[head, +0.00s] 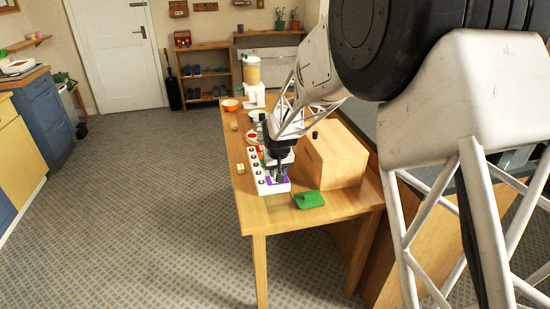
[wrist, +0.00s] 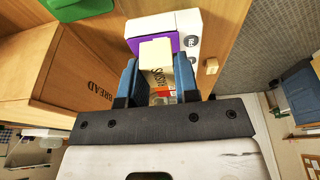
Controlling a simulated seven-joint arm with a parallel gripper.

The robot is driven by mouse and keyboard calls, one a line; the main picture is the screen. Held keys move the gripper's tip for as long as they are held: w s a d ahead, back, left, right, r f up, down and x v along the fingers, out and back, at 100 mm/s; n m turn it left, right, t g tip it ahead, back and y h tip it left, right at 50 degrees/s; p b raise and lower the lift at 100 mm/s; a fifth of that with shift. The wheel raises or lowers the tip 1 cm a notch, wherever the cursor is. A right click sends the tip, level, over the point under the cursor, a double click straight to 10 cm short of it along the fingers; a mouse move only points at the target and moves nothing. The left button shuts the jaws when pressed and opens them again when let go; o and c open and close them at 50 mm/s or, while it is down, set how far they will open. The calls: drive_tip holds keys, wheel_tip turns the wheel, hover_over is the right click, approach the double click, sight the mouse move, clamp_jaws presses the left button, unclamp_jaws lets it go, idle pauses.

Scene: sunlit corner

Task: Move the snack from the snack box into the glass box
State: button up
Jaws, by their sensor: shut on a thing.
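My gripper (head: 279,177) is low over the near, purple end of a long white box (head: 284,188) on the wooden table. In the wrist view its two blue fingers (wrist: 157,80) are shut on a cream block (wrist: 156,51) with dark lettering, only partly readable. The block overlaps the purple panel of the white box (wrist: 190,22), which lies just beyond the fingertips. I cannot tell whether the block still touches the box. Small red and green patches show below the block between the fingers. I cannot clearly make out a glass box.
A wooden bread box (head: 332,157) stands close on the right, lettered BREAD in the wrist view. A green item (head: 309,200) lies near the table's front edge. An orange bowl (head: 230,104) and a dispenser (head: 252,72) stand farther back.

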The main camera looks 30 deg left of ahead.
drive_tip(key=shift+s+d+f, duration=0.2)
drive_tip(key=shift+s+d, duration=0.3)
drive_tip(key=shift+s, duration=0.05)
drive_tip(key=shift+s+d+f, duration=0.15)
drive_tip(key=shift+s+d, duration=0.3)
drive_tip(key=shift+s, duration=0.1)
drive_tip(key=shift+f, duration=0.2)
drive_tip(key=shift+f, duration=3.5)
drive_tip(key=shift+f, duration=0.1)
drive_tip(key=o, duration=1)
drive_tip(key=shift+c, duration=1.3)
drive_tip(key=shift+r, duration=0.25)
drive_tip(key=shift+r, duration=2.8)
